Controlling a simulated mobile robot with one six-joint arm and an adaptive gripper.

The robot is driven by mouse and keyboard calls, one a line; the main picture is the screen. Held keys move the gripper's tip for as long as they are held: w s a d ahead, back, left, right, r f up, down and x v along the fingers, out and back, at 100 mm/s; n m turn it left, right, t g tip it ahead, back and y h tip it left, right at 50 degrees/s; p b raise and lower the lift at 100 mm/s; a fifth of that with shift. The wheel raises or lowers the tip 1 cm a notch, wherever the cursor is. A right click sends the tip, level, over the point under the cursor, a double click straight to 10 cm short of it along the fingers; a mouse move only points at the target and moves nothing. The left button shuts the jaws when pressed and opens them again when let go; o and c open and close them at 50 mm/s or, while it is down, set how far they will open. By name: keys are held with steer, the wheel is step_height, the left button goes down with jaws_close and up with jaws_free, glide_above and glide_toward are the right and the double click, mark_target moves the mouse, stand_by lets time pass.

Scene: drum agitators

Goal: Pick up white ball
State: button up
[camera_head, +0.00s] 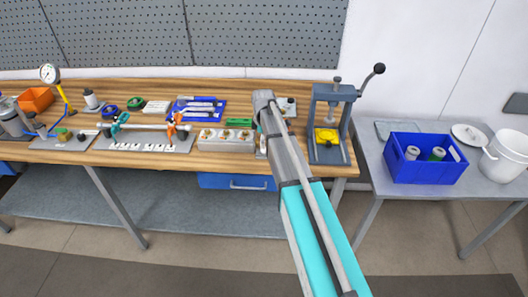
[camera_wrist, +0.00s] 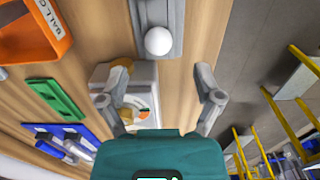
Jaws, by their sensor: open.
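The white ball (camera_wrist: 158,41) shows in the wrist view at the upper middle, on a grey strip-like holder (camera_wrist: 172,14) over the wooden table. My gripper (camera_wrist: 160,100) is open and empty, with one finger at each side of the picture's middle. The ball lies beyond the fingertips, roughly centred between them, and is not touched. In the head view my arm reaches over the workbench, and the gripper's fingers cannot be made out there. I cannot pick out the ball in the head view.
A pale box with a round dial (camera_wrist: 143,108) lies partly between the fingers in the wrist view. An orange bin (camera_wrist: 30,38) is at upper left, a green piece (camera_wrist: 57,100) below it. A lever press (camera_head: 331,125) stands right of my arm; a blue crate (camera_head: 427,170) is on the side table.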

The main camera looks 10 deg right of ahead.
steer(key=shift+d+f+b, duration=0.2)
steer(key=shift+f+b, duration=2.2)
steer(key=shift+f, duration=0.1)
jaws_close()
steer(key=shift+r, duration=0.2)
step_height(320, 180, up, 2)
steer(key=shift+p, duration=1.25)
steer(key=s+r+p, duration=1)
steer(key=s, duration=0.4)
steer(key=shift+r+p, duration=0.3)
steer(key=shift+r, duration=0.05)
